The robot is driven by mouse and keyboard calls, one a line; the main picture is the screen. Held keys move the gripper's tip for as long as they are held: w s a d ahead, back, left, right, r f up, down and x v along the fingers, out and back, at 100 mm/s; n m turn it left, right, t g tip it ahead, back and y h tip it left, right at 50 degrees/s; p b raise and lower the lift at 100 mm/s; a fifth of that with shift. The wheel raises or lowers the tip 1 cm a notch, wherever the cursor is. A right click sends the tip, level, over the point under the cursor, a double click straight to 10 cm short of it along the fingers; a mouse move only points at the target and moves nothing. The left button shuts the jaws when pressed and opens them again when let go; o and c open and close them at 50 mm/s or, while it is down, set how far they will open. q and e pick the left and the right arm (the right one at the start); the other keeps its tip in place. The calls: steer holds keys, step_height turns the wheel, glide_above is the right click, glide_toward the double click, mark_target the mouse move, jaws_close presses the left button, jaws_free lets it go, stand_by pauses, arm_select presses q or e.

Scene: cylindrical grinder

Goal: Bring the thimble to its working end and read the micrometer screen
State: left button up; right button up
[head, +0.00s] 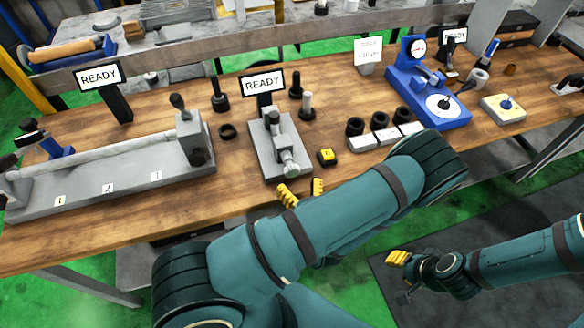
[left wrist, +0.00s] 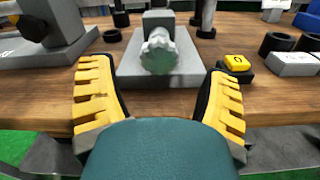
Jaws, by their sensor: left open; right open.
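The bench micrometer (head: 272,148) is a grey block on a grey base plate in the middle of the wooden bench. Its thimble (head: 289,168) is the light grey knob at the near end; in the left wrist view the thimble (left wrist: 158,51) faces me, centred. Its screen (head: 262,84) stands behind it and reads "READY". My left gripper (head: 302,192) is open at the bench's front edge, in front of the thimble and apart from it, with its yellow fingers (left wrist: 160,95) either side of the view. My right gripper (head: 402,273) is open and empty beyond the bench edge, over the floor.
A yellow-topped button box (head: 327,156) sits just right of the micrometer. A long grey fixture (head: 100,180) with a second "READY" screen (head: 98,77) stands left. Black rings on white-labelled blocks (head: 387,136) and a blue gauge stand (head: 430,95) stand right.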

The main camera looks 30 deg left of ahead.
mark_target(294, 174)
arm_select(q)
steer(key=x, duration=0.5)
steer(key=shift+w+a, duration=0.15)
steer(key=shift+a, duration=0.15)
steer(key=c, duration=1.2)
